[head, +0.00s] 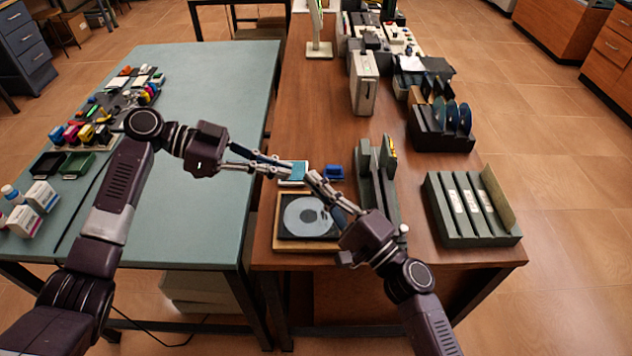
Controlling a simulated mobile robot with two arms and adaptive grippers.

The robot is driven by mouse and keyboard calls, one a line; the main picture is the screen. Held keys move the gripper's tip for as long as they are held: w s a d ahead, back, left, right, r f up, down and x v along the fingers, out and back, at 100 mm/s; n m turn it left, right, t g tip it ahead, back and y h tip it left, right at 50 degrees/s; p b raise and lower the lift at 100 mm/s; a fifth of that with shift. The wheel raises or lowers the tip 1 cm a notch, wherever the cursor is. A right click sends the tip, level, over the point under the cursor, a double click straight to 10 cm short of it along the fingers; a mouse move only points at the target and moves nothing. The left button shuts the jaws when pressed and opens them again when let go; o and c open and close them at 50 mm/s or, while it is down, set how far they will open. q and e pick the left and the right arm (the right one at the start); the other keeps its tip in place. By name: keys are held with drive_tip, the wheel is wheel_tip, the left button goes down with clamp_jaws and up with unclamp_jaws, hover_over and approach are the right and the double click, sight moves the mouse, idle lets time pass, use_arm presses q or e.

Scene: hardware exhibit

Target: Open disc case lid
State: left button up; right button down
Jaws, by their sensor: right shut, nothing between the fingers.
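The disc case (308,232) is a dark, square case lying flat in a shallow wooden tray (281,243) on the near end of the brown table. A silvery disc (300,213) shows in it; I cannot tell whether a clear lid covers the disc. My right gripper (314,178) is shut and empty, its tips over the back edge of the case. The tips of the two grippers are close together.
A teal-and-white box (295,171) and a blue item (334,172) lie just behind the case. A grey-green upright holder (365,180) stands right of it. Disc rack (440,135) and binder box (470,208) are further right. The teal table (195,220) has clear room.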

use_arm(q)
drive_tip(key=o, duration=1)
drive_tip(key=shift+c, duration=0.2)
